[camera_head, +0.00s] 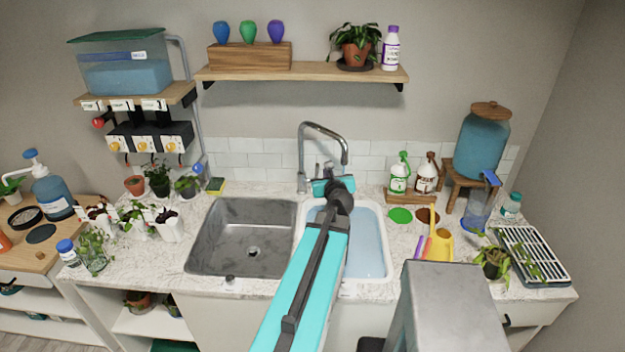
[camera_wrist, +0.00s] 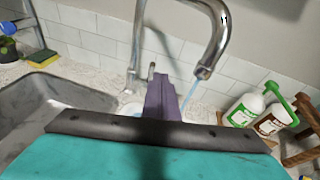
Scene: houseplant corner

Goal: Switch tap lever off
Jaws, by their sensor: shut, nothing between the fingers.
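The chrome gooseneck tap (camera_head: 303,158) stands behind the double sink, and its spout also shows in the wrist view (camera_wrist: 217,42). A thin blue stream of water (camera_wrist: 188,96) falls from the spout. A short metal post, apparently the tap lever (camera_wrist: 151,72), stands beside the tap's base, just left of my fingers. My gripper (camera_head: 328,171) reaches over the sink divider towards the tap base. Its fingers (camera_wrist: 163,98) are shut together and empty, close to the lever; I cannot tell whether they touch it. In the head view my wrist partly hides the lever area.
The right basin (camera_head: 372,240) holds blue water; the left basin (camera_head: 240,235) is empty. Spray bottles (camera_head: 399,173) stand in a wooden tray right of the tap. A yellow-green sponge (camera_head: 216,185) lies left. A plant shelf (camera_head: 300,73) hangs above the tap.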

